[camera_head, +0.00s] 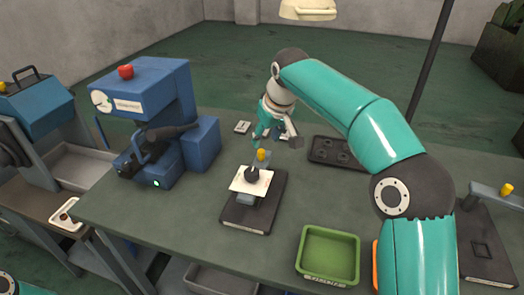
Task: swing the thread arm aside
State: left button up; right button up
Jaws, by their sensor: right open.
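A gauge stand (240,219) with a black base is in the middle of the bench, carrying a white plate (244,184) with a dark round piece (252,173) on it. A small yellow knob (262,155) stands just behind the plate. A second black-based stand (487,262) at the right edge has a grey arm (488,191) with a yellow knob (507,188). I cannot tell for sure which is the thread arm. My right gripper (276,138) is open above and behind the middle stand's yellow knob, seemingly apart from it. My left gripper is out of view.
A blue machine (150,90) with a red button (126,71) stands at the bench's left. A green tray (328,256) is at the front, and a dark tray with round recesses (330,152) lies behind. Bare bench (130,213) shows front left.

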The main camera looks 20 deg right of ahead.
aim_at(263, 151)
jog(key=x, duration=0.6)
jog(key=shift+f, duration=0.2)
grip_shut()
jog(key=shift+d, duration=0.2)
